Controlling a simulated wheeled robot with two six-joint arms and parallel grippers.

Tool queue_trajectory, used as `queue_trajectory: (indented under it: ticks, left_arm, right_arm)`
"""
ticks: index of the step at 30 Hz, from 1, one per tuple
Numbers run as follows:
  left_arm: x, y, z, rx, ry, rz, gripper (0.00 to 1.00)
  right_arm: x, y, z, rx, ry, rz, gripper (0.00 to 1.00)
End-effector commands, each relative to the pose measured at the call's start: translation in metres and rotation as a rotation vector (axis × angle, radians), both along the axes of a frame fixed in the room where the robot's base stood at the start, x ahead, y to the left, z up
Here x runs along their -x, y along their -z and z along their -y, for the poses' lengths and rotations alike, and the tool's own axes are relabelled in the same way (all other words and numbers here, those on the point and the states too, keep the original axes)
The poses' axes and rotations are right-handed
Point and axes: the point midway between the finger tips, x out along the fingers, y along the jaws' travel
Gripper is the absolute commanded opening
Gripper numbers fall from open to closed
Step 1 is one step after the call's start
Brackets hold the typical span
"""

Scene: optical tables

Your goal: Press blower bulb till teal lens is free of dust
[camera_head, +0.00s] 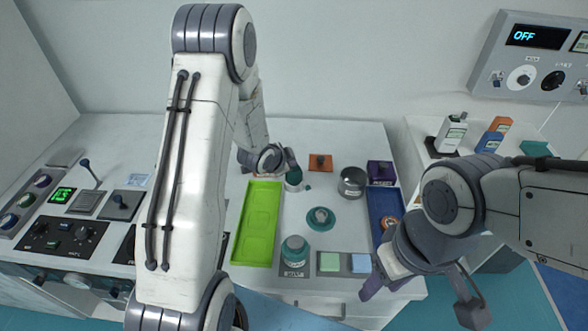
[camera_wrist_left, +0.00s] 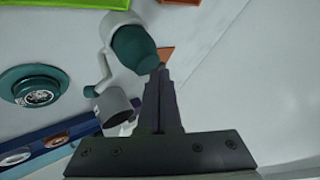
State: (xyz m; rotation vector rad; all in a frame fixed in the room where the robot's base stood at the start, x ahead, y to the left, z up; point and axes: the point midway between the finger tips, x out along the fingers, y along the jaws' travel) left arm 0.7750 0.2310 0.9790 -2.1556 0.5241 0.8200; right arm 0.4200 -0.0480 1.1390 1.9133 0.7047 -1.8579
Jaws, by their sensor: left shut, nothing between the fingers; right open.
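The teal lens (camera_head: 320,217) lies flat in a round teal mount on the middle of the table. In the left wrist view it (camera_wrist_left: 35,90) is at the left, with pale marks on its centre; I cannot tell whether they are dust. The teal blower bulb (camera_head: 293,177) sits in a pale stand behind the lens; in the left wrist view the bulb (camera_wrist_left: 133,48) is just left of my fingertips. My left gripper (camera_head: 291,160) is shut and empty, close beside or against the bulb; contact is unclear. My right gripper (camera_head: 421,298) is open and empty over the table's front right.
A lime tray (camera_head: 245,249) lies left of the lens, a blue tray (camera_head: 376,212) right. A metal cup (camera_head: 351,181), an orange plate (camera_head: 320,161) and a purple box (camera_head: 381,173) stand behind. A teal jar (camera_head: 295,251) and pale pads (camera_head: 329,262) are in front.

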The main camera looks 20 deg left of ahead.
Motion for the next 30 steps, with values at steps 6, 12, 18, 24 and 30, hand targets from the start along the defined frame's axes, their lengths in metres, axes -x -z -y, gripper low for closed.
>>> queue_trajectory:
  ticks: [6, 12, 18, 24, 30]
  left_arm:
    - [0.0001, 0.0013, 0.0003, 0.0, 0.0, 0.0, 0.0]
    - [0.0, 0.0017, 0.0002, 0.0, 0.0, 0.0, 0.0]
    - [0.0, 0.004, 0.0002, 0.0, 0.0, 0.0, 0.0]
    - [0.0001, 0.0065, 0.0002, 0.0, 0.0, 0.0, 0.0]
    - [0.0001, 0.009, 0.0001, 0.0, 0.0, 0.0, 0.0]
  right_arm:
    - [0.0, 0.0017, 0.0, 0.0, 0.0, 0.0, 0.5]
    - [0.0, 0.0021, 0.0, 0.0, 0.0, 0.0, 0.5]
    - [0.0, 0.0043, 0.0, 0.0, 0.0, 0.0, 0.5]
    - [-0.0001, 0.0067, 0.0, 0.0, 0.0, 0.0, 0.5]
    - [0.0, 0.009, 0.0, 0.0, 0.0, 0.0, 0.5]
